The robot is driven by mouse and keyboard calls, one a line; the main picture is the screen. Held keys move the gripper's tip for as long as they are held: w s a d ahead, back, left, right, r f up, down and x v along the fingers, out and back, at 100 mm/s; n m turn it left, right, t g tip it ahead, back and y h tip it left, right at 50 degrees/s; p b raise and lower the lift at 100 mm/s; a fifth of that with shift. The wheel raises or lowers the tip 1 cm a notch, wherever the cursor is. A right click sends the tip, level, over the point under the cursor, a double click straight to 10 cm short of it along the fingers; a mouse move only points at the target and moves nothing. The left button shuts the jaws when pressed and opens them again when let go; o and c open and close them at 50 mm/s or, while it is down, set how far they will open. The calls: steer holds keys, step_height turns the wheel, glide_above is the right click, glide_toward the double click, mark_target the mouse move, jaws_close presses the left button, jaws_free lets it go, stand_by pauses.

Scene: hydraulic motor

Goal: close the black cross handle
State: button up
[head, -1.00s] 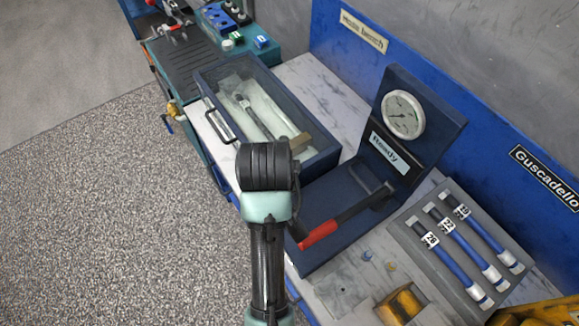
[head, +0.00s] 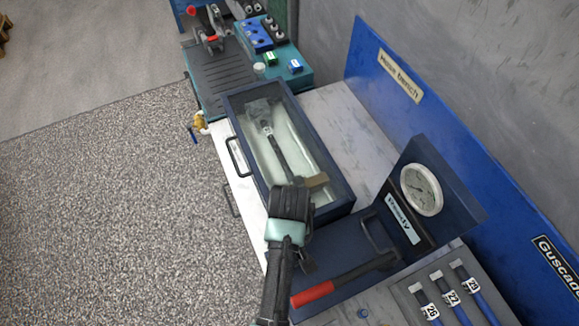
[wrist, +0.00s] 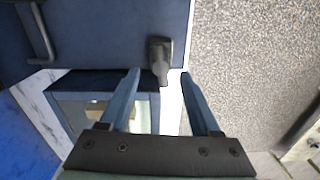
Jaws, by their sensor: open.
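In the wrist view a small dark grey-black handle (wrist: 160,58) stands at the edge of the navy base plate, and I take it for the black cross handle. Its cross shape cannot be made out. My gripper (wrist: 161,76) is open, with two blue-grey fingers on either side of the handle's near end. The handle shows in the picture just beyond the fingertips, and I cannot tell whether they touch. Nothing is between the fingers. In the head view my own arm hides the gripper's fingertips, and I cannot pick out the handle for certain.
A glass-topped navy box (head: 341,188) stands beside the base plate. The gauge stand (head: 447,195) reads "Ready", and a red-gripped lever (head: 312,293) lies in front of it. A grey tray (head: 476,318) holds numbered blue hoses. Open speckled floor (head: 130,220) lies at left.

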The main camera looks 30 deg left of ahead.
steer(key=shift+s+f, duration=0.25)
steer(key=shift+f, duration=0.85)
steer(key=shift+w+f, duration=0.2)
steer(key=shift+f, duration=0.5)
steer(key=shift+r, duration=0.1)
jaws_close()
